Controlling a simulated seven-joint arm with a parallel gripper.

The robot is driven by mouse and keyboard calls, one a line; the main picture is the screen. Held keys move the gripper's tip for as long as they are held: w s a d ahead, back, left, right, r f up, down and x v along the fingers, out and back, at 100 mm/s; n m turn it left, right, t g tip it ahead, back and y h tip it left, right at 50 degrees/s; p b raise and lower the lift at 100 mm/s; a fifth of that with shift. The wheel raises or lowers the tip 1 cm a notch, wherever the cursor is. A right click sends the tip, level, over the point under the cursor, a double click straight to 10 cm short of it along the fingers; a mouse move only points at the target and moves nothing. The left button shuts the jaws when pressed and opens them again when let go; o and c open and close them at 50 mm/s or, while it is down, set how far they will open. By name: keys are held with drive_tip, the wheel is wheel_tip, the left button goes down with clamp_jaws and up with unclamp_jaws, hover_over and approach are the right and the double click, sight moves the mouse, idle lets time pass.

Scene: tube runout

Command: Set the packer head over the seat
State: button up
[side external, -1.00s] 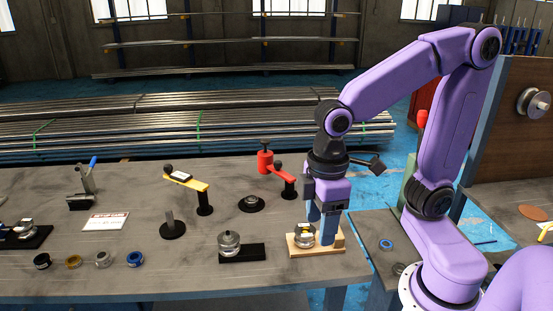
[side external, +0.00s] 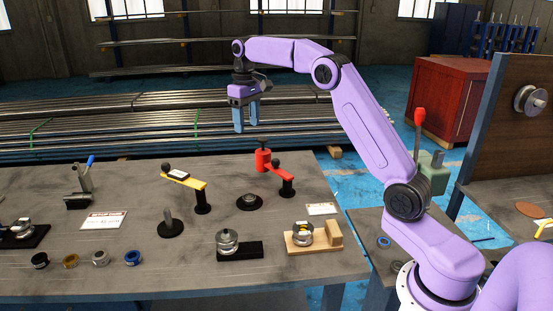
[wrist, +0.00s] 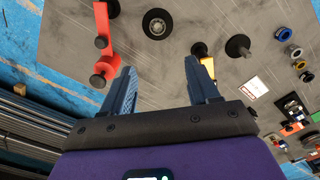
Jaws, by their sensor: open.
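A red swing arm (side external: 273,166) sits on a black post at the back right of the bench, with a red cylindrical head (side external: 263,158) at its left end; I take this head as the packer head. A round black seat with a metal centre (side external: 250,202) lies on the bench in front, apart from the head. In the wrist view the red arm (wrist: 103,20) is at upper left and the seat (wrist: 157,24) at top centre. My gripper (side external: 246,128) is open and empty, raised above and behind the red head. Its fingers (wrist: 158,84) point toward the bench in the wrist view.
A yellow swing arm (side external: 186,179) and a black-based post (side external: 171,224) stand to the left. Metal pieces on a black block (side external: 240,248) and a wooden block (side external: 315,239) are at the front. Steel tubes (side external: 120,125) lie behind the bench.

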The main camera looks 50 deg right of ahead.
sight(277, 160)
drive_tip(key=d+f+m, duration=0.2)
drive_tip(key=d+m, duration=0.1)
drive_tip(key=d, duration=1.2)
drive_tip(key=f, duration=1.7)
drive_tip(key=shift+w+a, duration=0.15)
drive_tip(key=shift+w, duration=0.2)
clamp_jaws()
